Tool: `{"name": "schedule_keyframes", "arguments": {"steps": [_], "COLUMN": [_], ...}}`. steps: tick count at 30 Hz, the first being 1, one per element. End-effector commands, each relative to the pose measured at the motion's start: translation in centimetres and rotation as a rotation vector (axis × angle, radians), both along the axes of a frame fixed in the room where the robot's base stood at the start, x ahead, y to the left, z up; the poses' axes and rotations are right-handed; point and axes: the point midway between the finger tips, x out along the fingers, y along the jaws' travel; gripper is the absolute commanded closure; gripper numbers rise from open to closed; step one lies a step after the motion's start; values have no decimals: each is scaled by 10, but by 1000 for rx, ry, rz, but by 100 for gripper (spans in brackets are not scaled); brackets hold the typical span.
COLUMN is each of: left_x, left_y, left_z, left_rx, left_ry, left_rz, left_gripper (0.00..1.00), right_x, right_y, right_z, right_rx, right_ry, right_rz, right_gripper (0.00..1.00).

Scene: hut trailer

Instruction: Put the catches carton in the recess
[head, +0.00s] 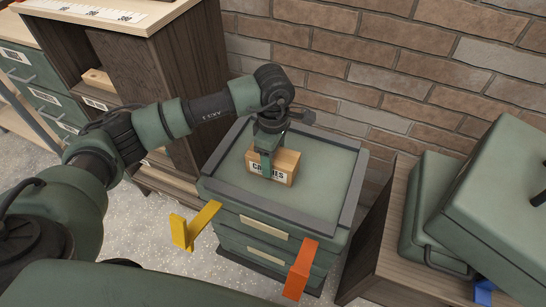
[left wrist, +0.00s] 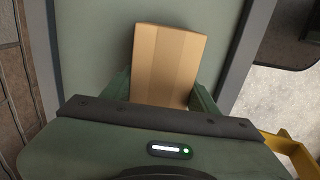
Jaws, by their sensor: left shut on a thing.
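The catches carton (head: 285,169) is a small brown box with a white label, partly hidden by my gripper. It is over the green recessed top of a drawer cabinet, whose dark raised rim (head: 340,205) runs around it. My left gripper (head: 267,172) points down and is shut on the carton. In the left wrist view the carton (left wrist: 166,62) shows its taped top between the two green fingers (left wrist: 160,95). I cannot tell whether the carton's underside touches the recess floor (head: 315,155). My right gripper is not in view.
A yellow bracket (head: 194,226) and an orange bracket (head: 300,269) stick out at the cabinet's front. A wooden shelf unit (head: 160,80) stands at the left, a brick wall (head: 400,70) behind. Green cases (head: 490,190) sit on a wooden unit at the right.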

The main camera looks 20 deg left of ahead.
Motion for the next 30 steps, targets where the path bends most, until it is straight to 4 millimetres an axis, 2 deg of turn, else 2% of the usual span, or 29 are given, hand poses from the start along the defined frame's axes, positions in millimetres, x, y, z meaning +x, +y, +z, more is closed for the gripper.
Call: {"name": "schedule_keyframes", "arguments": {"steps": [1, 3, 15, 20, 24, 30], "left_x": [0, 0, 0, 1, 2, 1], "left_y": [0, 0, 0, 0, 0, 0], "left_z": [0, 0, 3, 31, 63, 101], "left_rx": [0, 0, 0, 0, -1, 0], "left_ry": [0, 0, 0, -5, -5, -3], "left_rz": [0, 0, 1, 1, 0, -1], "left_gripper": [33, 19, 19, 19, 19, 19], "right_x": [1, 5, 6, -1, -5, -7], "right_y": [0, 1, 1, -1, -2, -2], "right_z": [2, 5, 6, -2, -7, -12], "right_rx": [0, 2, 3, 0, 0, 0], "right_ry": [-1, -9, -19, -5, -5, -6], "right_rz": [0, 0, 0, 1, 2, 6], "right_gripper": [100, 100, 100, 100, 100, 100]}}
